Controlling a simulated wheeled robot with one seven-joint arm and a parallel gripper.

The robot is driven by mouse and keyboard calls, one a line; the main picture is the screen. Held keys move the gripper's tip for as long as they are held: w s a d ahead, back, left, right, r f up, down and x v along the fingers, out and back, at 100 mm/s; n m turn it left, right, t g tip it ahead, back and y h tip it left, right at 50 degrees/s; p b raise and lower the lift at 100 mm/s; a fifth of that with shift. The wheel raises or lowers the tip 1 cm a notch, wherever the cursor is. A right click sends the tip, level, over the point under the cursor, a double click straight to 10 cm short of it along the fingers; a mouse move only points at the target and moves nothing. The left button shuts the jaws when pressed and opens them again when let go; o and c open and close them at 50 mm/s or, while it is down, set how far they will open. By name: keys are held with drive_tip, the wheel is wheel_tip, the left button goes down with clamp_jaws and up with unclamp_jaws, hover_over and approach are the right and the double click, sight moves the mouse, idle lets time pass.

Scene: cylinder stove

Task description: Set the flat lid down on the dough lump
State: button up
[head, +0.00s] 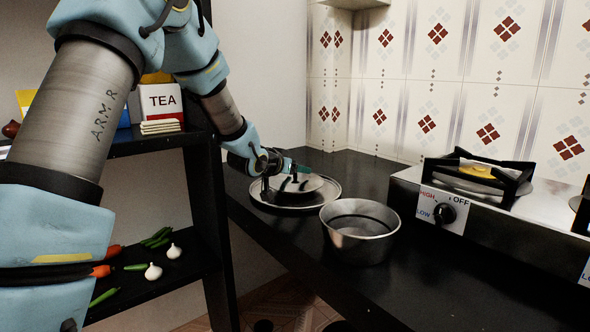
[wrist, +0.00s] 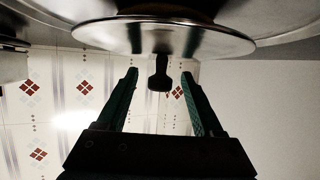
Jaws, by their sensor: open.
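The flat lid (head: 311,184) is a shiny metal disc with a dark knob, lying on or just above a round steel plate (head: 328,191) on the black counter. In the wrist view the lid (wrist: 165,38) spans the top, with its knob (wrist: 160,74) pointing toward my gripper (wrist: 160,72). My gripper is open, with its teal fingers on either side of the knob and apart from it in that view. In the head view my gripper (head: 290,172) is right at the lid.
A steel bowl (head: 360,232) stands just right of the plate. A dark shelf (head: 165,143) with a tea box and vegetables is at left. The front counter is clear.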

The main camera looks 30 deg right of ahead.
drive_tip(key=v, duration=1.1)
drive_tip(key=shift+f, duration=0.1)
drive_tip(key=a+f+n+y, duration=0.3)
drive_tip(key=a+f+y, duration=0.1)
drive_tip(key=a, duration=0.8)
drive_tip(key=a+f+n+y, duration=0.3)
drive_tip(key=a+f+y, duration=0.15)
drive_tip(key=a, duration=0.75)
drive_tip(key=s+a+f+n+g+y, duration=0.35)
drive_tip(key=s+a+g, duration=0.25)
drive_tip(key=s+a, duration=0.8)
wheel_tip(320, 180, up, 15)
drive_tip(key=d+h+p, duration=0.1)
drive_tip(key=p, duration=1.3)
drive_tip(key=shift+d+f+n, duration=0.25)
drive_tip(key=shift+d+n, duration=0.1)
drive_tip(key=shift+d, duration=0.05)
